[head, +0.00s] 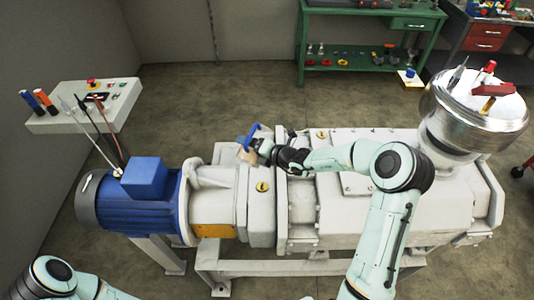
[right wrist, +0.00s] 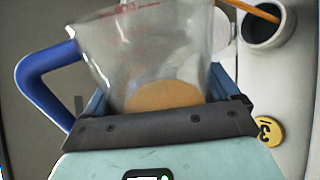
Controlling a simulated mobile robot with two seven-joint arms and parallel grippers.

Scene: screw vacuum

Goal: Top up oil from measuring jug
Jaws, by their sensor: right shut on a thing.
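A clear measuring jug (right wrist: 140,55) with a blue handle (right wrist: 45,85) and red markings fills the upper middle of the right wrist view. Amber oil (right wrist: 165,93) lies in its lower part. My right gripper (head: 257,150) is shut on the jug (head: 247,155), which is tilted above the grey pump housing in the head view. In the right wrist view, a thin amber streak (right wrist: 250,11) runs from beside the jug to a dark round opening (right wrist: 266,28) with a pale rim; it looks like pouring oil. My left gripper is out of view; only its arm shows at lower left.
The pump (head: 350,205) carries a blue motor (head: 145,195) at left and a steel vessel (head: 470,115) with tools on its lid at right. A yellow numbered tag (right wrist: 268,131) is near the opening. A control panel (head: 90,105) stands left; a green bench (head: 375,60) stands behind.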

